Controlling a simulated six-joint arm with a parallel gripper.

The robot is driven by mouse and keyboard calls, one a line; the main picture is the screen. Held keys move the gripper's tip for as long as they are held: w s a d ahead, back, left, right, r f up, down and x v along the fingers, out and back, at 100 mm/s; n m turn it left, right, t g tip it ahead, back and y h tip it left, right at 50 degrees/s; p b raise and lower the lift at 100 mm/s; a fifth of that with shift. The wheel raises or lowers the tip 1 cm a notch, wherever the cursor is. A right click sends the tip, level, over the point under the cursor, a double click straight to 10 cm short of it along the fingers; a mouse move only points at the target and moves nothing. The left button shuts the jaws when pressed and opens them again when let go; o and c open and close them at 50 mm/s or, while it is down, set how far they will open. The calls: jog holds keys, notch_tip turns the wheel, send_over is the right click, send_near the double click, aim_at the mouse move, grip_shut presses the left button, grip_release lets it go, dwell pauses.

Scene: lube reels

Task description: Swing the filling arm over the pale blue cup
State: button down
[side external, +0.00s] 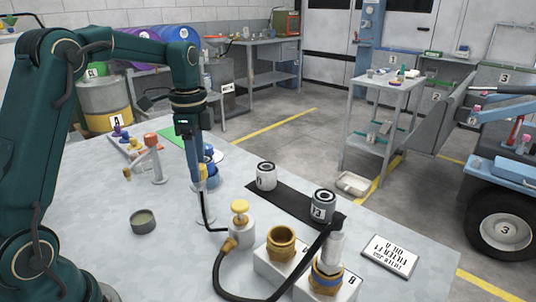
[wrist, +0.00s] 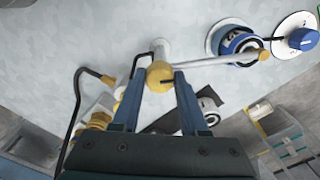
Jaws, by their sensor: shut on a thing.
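My gripper (side external: 201,184) points down over the middle of the table. In the wrist view its two blue fingers (wrist: 160,76) are closed around a yellow ball-shaped knob. A pale filling arm (wrist: 213,61) runs from beside this knob to the right and ends in a gold tip. That end lies across a round blue-and-white labelled cup (wrist: 238,42), seen from above. In the side view blue cup-like things (side external: 210,153) stand behind my gripper, partly hidden by it. I cannot tell for sure which one is the pale blue cup.
A white pump with a yellow top (side external: 240,210) and black hose stands near my gripper. Gold nuts (side external: 281,241) sit on white blocks in front.

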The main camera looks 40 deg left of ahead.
jog(key=shift+r+m, duration=0.1)
jog(key=shift+m, duration=0.2)
jog(key=shift+c, duration=2.1)
grip_release()
jog(key=shift+r, duration=2.55)
